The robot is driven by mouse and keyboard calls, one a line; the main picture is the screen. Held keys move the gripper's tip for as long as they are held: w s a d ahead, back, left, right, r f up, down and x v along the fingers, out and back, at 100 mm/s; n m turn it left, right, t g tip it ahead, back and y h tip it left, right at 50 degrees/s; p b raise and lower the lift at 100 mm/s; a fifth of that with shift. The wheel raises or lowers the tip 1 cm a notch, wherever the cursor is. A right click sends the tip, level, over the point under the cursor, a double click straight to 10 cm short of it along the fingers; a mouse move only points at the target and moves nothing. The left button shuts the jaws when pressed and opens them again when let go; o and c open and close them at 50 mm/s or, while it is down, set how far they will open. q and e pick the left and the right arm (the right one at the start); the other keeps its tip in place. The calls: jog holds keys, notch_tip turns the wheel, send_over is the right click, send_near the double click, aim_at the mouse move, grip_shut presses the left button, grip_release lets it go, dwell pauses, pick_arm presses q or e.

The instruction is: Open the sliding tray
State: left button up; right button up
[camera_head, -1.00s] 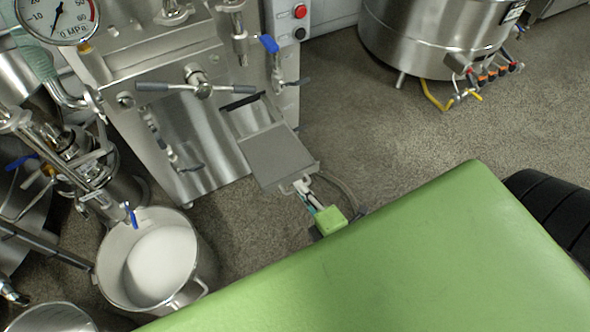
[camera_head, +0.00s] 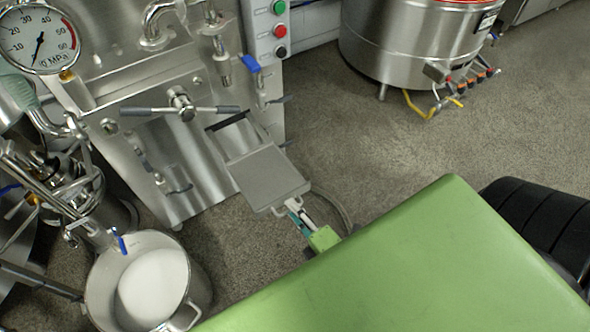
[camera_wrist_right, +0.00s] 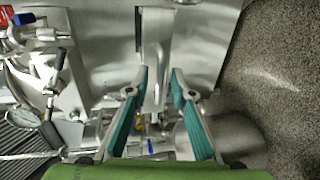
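The sliding tray (camera_head: 266,178) is a flat grey metal plate at the front of the steel machine. It sticks well out of its slot, towards me. A small metal handle (camera_head: 279,211) is at its near end. My right gripper (camera_head: 292,204) is at this handle. In the right wrist view, the teal-padded fingers of my right gripper (camera_wrist_right: 159,76) stand apart, one on each side of a metal bar (camera_wrist_right: 154,58). The pads do not look closed on it. Contact is hard to tell. My left gripper is not in view.
A steel pot (camera_head: 200,283) with white contents stands on the floor left of the tray. A steel vessel (camera_head: 395,45) stands at the back right. A pressure gauge (camera_head: 37,38) and a crossbar handle (camera_head: 181,107) are on the machine. The floor (camera_head: 360,150) right of the tray is clear.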

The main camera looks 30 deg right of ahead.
jog(key=v, duration=1.2)
